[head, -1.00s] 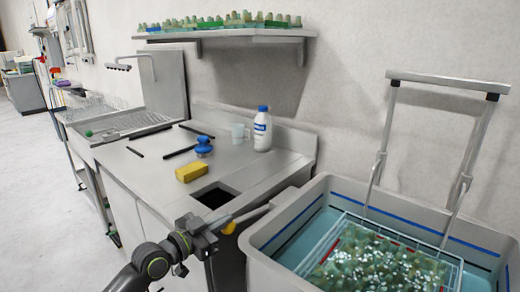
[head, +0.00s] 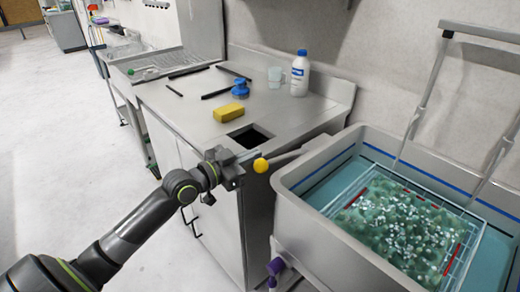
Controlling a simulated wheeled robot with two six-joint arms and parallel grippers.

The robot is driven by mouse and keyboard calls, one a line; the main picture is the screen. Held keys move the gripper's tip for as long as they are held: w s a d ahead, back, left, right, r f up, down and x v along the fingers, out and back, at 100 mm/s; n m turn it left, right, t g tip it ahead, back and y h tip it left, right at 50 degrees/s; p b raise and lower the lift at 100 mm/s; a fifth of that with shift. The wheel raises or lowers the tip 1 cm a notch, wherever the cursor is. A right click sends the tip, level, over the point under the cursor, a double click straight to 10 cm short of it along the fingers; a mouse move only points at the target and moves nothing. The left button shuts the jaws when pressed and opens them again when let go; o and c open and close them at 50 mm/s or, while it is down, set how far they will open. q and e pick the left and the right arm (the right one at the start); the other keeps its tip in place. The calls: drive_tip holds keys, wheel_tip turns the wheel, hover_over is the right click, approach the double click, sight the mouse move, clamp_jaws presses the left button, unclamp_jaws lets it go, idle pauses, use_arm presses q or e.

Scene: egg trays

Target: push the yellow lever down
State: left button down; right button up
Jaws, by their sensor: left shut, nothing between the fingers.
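The yellow lever knob (head: 261,165) is a round ball at the end of a grey lever arm (head: 285,158), which runs to the left rim of the grey tub. My left gripper (head: 243,167) comes in from the left and is shut and empty. Its tips are just left of the yellow knob, very close to it. I cannot tell whether they touch. My right gripper is not in view.
The grey tub (head: 300,206) holds water and a wire basket (head: 462,262) of greenish pieces. On the counter (head: 195,113) are a yellow sponge (head: 228,112), a blue-topped brush (head: 240,88), a white bottle (head: 300,75) and a square opening. Open floor lies at left.

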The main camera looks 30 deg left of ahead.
use_arm(q)
drive_tip(key=s+a+f, duration=0.2)
drive_tip(key=s, duration=0.4)
drive_tip(key=shift+s+a, duration=0.15)
drive_tip(key=shift+a, duration=0.25)
